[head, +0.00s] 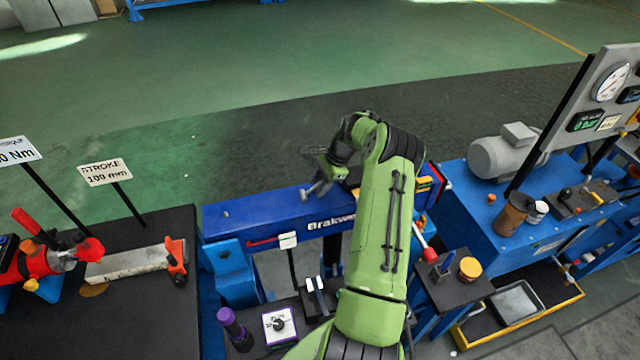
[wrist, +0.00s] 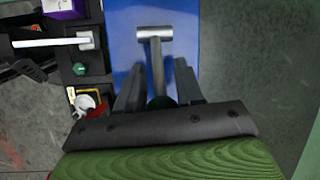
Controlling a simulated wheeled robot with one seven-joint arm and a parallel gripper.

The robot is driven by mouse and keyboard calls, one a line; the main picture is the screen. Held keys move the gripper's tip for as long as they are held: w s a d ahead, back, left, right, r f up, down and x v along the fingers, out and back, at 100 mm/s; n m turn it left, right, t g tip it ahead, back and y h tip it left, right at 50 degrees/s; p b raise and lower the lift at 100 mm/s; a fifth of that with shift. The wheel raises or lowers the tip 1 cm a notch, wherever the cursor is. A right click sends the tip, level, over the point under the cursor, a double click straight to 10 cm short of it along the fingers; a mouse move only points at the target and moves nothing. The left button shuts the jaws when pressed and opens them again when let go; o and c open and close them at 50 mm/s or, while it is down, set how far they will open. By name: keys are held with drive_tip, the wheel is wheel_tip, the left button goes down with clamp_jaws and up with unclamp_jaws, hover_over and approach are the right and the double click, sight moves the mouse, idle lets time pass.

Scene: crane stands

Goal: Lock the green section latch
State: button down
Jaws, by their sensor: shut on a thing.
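My gripper (head: 328,170) is over the blue beam in the head view. In the wrist view its two dark fingers (wrist: 157,75) are shut on a T-shaped metal handle (wrist: 156,55). The handle's grey crossbar lies beyond the fingertips, over the blue beam (wrist: 120,20). In the head view the metal handle (head: 316,190) shows small beside the fingers. How the handle meets the beam is hidden, and I cannot tell whether the latch is locked.
The beam (head: 260,212) spans a press frame. A small white sign (head: 288,241) stands in front of it. A grey motor (head: 500,152) and gauge panel (head: 610,85) stand at right. A dark bench (head: 150,320) is at left. The floor behind is clear.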

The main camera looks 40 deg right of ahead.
sight(308, 191)
drive_tip(key=g+h, duration=0.1)
drive_tip(key=w+a+r+h+b, duration=0.1)
drive_tip(key=h, duration=0.1)
drive_tip(key=shift+a+r+g, duration=0.2)
drive_tip(key=shift+a+g, duration=0.1)
drive_tip(key=shift+g, duration=0.1)
drive_tip(key=h, duration=0.1)
drive_tip(key=a+g+h+b, duration=0.1)
drive_tip(key=w+h+b, duration=0.1)
drive_tip(key=shift+a+r+g+h, duration=0.3)
drive_tip(key=shift+r+g, duration=0.05)
drive_tip(key=shift+g, duration=0.05)
drive_tip(key=shift+w+a+r+n+g+h+b, duration=0.1)
drive_tip(key=shift+w+a+n+g+h+b, duration=0.1)
drive_tip(key=shift+a+g+h, duration=0.3)
drive_tip(key=shift+w+a+r+n+g+h+b, duration=0.1)
drive_tip(key=shift+a+h+b, duration=0.05)
drive_tip(key=shift+h, duration=0.55)
drive_tip(key=shift+w+a+f+g+h, duration=0.1)
drive_tip(key=shift+w+a+g+h, duration=0.1)
drive_tip(key=shift+a+g+h, duration=0.45)
drive_tip(key=shift+w+a+f+g+h, duration=0.15)
drive_tip(key=shift+w+g+h, duration=0.1)
drive_tip(key=shift+h, duration=0.7)
drive_tip(key=shift+s+r, duration=0.1)
drive_tip(key=c, duration=0.8)
unclamp_jaws()
